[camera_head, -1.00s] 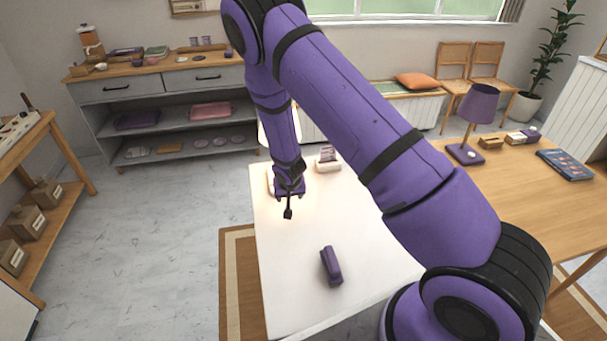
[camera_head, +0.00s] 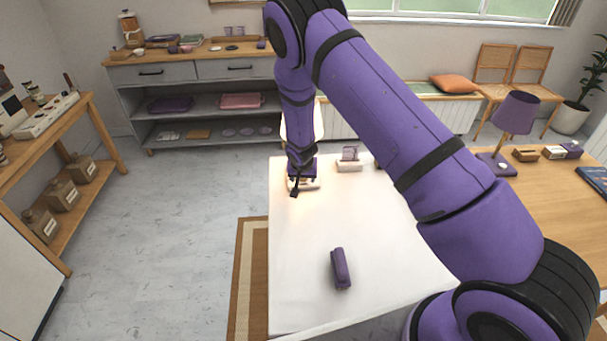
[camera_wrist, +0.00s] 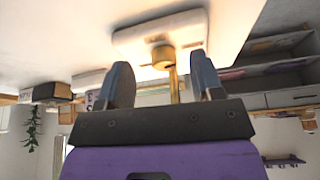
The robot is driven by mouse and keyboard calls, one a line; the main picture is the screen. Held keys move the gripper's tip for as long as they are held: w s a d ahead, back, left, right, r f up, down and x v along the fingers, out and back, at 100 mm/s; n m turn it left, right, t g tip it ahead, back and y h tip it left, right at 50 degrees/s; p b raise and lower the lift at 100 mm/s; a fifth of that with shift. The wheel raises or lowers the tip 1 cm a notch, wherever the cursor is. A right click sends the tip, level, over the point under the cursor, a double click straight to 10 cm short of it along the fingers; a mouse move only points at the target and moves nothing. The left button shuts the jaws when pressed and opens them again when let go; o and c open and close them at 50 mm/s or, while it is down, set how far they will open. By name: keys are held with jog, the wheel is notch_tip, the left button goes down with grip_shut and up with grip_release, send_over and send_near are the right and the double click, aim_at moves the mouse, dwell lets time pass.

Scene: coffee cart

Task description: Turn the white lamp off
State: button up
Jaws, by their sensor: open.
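The white lamp (camera_head: 318,118) stands at the far end of the white table, its shade and stem mostly hidden behind my arm. Its white base (camera_head: 312,185) shows beside my gripper (camera_head: 294,191), with a warm glow on the table around it. The wrist view, upside down, shows the lamp's white base (camera_wrist: 190,28) with a brass knob (camera_wrist: 162,56) and a brass stem (camera_wrist: 173,84). My gripper (camera_wrist: 162,78) is open and empty. Its two fingertips lie on either side of the knob in the picture; I cannot tell whether they touch anything.
A purple stapler-like object (camera_head: 341,268) lies on the white table (camera_head: 300,290). A small card holder (camera_head: 350,160) stands right of the lamp base. A purple lamp (camera_head: 516,112) stands on the wooden table at right. Grey shelves (camera_head: 200,100) are behind.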

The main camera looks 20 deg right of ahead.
aim_at(303, 181)
jog(key=w, duration=0.1)
jog(key=w+d, duration=0.1)
jog(key=w, duration=0.1)
jog(key=shift+d, duration=0.1)
jog(key=shift+x, duration=1)
jog(key=shift+w+f, duration=0.35)
jog(key=shift+f, duration=0.15)
jog(key=shift+c, duration=0.3)
jog(key=c, duration=0.8)
jog(key=shift+d, duration=0.1)
jog(key=shift+c, duration=0.2)
